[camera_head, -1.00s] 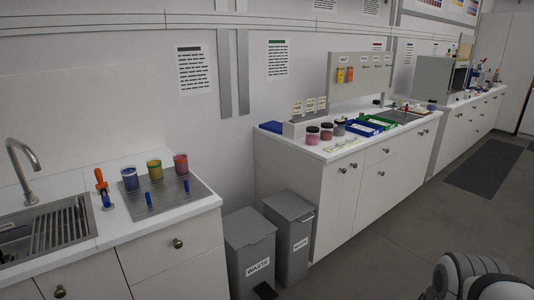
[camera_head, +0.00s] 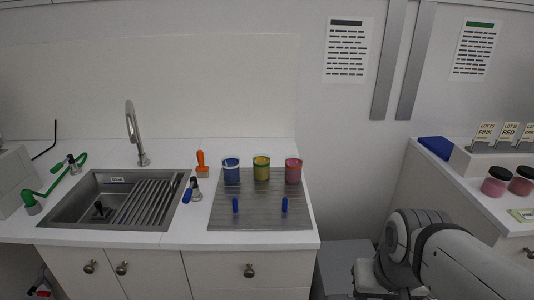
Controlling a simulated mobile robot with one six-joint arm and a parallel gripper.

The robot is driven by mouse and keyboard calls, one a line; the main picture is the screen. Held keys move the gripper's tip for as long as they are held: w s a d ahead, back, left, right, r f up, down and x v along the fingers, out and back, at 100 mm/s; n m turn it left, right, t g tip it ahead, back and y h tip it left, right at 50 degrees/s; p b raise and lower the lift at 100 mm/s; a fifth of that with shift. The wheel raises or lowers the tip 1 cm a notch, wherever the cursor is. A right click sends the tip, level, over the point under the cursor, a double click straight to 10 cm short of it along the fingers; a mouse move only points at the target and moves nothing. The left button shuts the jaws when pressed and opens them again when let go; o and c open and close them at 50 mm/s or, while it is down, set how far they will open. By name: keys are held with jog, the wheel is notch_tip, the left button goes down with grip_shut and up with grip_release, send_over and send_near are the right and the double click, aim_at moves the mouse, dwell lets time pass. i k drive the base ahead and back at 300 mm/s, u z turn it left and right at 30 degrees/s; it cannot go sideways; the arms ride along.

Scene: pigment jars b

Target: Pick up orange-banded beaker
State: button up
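Three beakers stand upright in a row on a grey metal plate (camera_head: 259,208) right of the sink. The left beaker (camera_head: 231,171) holds blue, the middle beaker (camera_head: 261,168) yellow, and the right beaker (camera_head: 293,170) pinkish red. Their bands are too small to read for certain, so I cannot tell which one is orange-banded. Part of my arm shows at the lower right, well apart from the beakers. My gripper's fingers are not in view.
Two blue handles (camera_head: 235,205) stand up at the plate's front. An orange-handled tool (camera_head: 201,164) stands left of the beakers. The sink (camera_head: 120,199) with its tap (camera_head: 135,134) lies further left. Jars (camera_head: 496,181) stand on another counter at right.

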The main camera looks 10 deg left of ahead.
aim_at(293, 162)
jog(key=u, duration=0.35)
jog(key=i, duration=0.65)
jog(key=u, duration=0.2)
jog(key=k, duration=0.8)
jog(key=u, duration=0.15)
jog(key=i, duration=0.9)
jog(key=z, duration=0.05)
